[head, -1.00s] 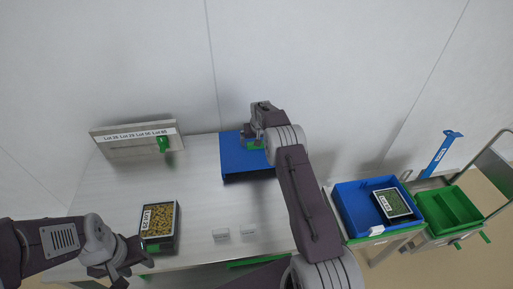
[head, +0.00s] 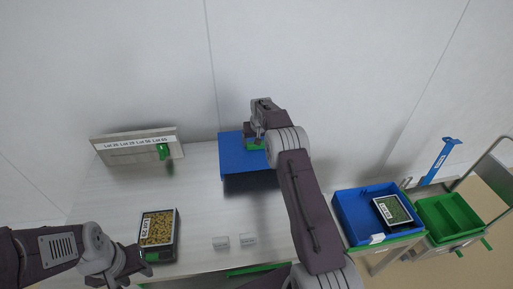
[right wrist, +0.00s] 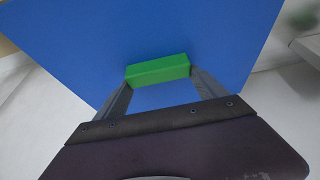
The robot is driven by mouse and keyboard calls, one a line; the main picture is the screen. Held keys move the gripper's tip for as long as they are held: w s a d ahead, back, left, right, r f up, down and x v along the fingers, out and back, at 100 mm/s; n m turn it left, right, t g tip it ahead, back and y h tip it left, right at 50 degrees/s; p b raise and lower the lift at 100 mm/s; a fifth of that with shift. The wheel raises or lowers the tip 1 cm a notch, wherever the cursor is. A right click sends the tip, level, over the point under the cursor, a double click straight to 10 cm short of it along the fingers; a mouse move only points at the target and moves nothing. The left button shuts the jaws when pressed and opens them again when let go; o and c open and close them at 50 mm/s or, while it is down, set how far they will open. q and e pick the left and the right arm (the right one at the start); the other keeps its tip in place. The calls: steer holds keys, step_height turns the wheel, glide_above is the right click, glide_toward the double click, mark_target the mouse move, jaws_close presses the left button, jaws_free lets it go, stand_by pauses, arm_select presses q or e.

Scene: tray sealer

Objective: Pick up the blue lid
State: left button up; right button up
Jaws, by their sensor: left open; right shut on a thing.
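The blue lid (head: 238,160) is a flat blue panel with a green handle (right wrist: 157,70) on it. In the head view it is over the back of the table, partly hidden by my right arm, with a dark shadow below its front edge. My right gripper (right wrist: 160,76) is shut on the green handle; in the head view it shows at the lid's right side (head: 257,141). My left gripper (head: 140,262) is open at the front left, beside a tray of yellow-brown pieces labelled Lot 29 (head: 158,233).
A grey board with lot labels (head: 135,146) and a green clip stands at the back left. Two small pale blocks (head: 234,241) lie at the front. On the right are a blue bin (head: 352,212) holding a labelled tray (head: 393,210) and a green crate (head: 448,217).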

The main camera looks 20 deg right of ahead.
steer(key=s+d+r, duration=0.6)
steer(key=s+d, duration=0.1)
steer(key=s, duration=0.2)
steer(key=shift+r, duration=0.25)
